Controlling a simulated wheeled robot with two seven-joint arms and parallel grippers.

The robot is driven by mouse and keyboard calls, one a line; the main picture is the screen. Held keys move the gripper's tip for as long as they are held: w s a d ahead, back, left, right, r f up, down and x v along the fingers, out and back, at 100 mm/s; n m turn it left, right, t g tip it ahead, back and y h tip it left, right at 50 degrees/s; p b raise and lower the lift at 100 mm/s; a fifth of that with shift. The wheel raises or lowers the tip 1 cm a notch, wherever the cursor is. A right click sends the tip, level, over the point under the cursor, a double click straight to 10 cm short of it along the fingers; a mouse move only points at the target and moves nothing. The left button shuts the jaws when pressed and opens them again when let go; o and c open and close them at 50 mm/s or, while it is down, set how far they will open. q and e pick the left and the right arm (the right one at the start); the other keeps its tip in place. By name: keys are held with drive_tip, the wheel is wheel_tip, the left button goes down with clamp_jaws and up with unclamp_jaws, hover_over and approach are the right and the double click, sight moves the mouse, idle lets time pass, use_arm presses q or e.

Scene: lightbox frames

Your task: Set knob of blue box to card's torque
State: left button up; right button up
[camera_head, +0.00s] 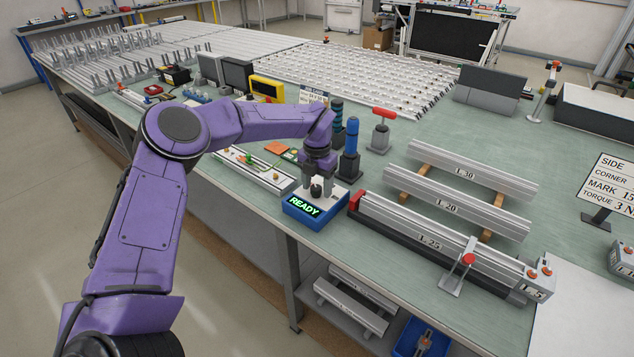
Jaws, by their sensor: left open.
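The blue box (295,216) sits near the front edge of the green bench. Its slanted front face shows READY in green letters, and its top is light coloured. A small dark knob (317,188) stands on that top. My left gripper (318,187) points down over the box, its fingers open on either side of the knob; I cannot tell whether they touch it. The card (608,183) stands on a dark stand at the right, reading SIDE, CORNER, MARK 15 and TORQUE 3 N, cut off by the picture's edge. My right gripper is not in view.
Blue and dark upright tools (350,152) stand just behind the box. Aluminium profiles marked L 30, L 20 and L 25 (430,243) lie to its right, with a red-knobbed clamp (462,270). A red-handled tool (381,130) stands behind.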

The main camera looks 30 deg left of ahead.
use_arm(q)
drive_tip(key=shift+s+a+f, duration=0.1)
drive_tip(key=shift+s+a, duration=0.05)
drive_tip(key=shift+s, duration=0.1)
drive_tip(key=shift+w, duration=0.1)
drive_tip(key=c, duration=1)
drive_tip(key=shift+c, duration=0.2)
drive_tip(key=m+p, duration=0.1)
drive_tip(key=m, duration=0.4)
drive_tip(key=m+p, duration=0.1)
drive_tip(key=m, duration=0.3)
drive_tip(key=shift+m, duration=0.7)
drive_tip(key=o, duration=1)
